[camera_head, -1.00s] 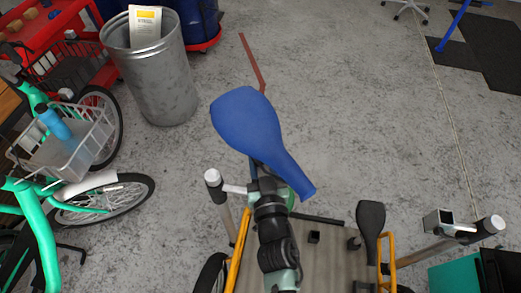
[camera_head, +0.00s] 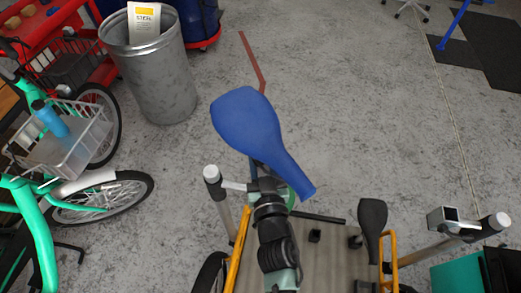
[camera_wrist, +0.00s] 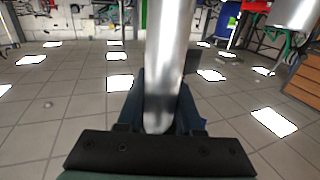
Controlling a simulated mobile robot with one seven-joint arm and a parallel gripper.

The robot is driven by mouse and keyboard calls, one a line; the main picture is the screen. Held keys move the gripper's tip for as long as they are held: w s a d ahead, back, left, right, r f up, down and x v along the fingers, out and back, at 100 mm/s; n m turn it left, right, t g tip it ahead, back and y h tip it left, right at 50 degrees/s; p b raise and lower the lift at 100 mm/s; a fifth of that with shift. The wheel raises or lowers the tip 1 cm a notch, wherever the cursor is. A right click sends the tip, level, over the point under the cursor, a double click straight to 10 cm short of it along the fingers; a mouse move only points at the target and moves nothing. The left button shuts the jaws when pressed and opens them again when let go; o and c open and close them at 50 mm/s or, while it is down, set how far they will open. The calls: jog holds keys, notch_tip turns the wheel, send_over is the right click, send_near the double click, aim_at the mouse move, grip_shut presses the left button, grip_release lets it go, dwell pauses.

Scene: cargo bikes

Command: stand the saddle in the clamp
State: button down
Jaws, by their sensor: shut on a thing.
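The blue saddle (camera_head: 250,122) is in the air above the floor, beyond the cargo bike deck, with its broad end up-left and its nose toward the lower right. My gripper (camera_wrist: 160,118) is shut on the saddle's silver post (camera_wrist: 168,60), which runs up through the middle of the wrist view. In the head view the saddle's body hides the fingertips and post. A square silver fitting with a dark opening (camera_head: 443,217) stands at right on a grey bar. It may be the clamp, but I cannot tell for sure.
A cargo bike deck (camera_head: 330,262) with yellow rails and a black saddle (camera_head: 372,215) lies in front. White-capped posts (camera_head: 212,173) stand at its sides. A green bike with a basket (camera_head: 82,145) and a metal bin (camera_head: 160,80) are at left.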

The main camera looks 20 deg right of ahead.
jog(key=shift+r, duration=0.1)
jog(key=c, duration=0.5)
grip_release()
jog(key=shift+c, duration=0.2)
jog(key=shift+o, duration=0.3)
jog(key=shift+f, duration=0.25)
jog(key=b+v, duration=0.3)
jog(key=v, duration=1)
jog(key=shift+r, duration=0.2)
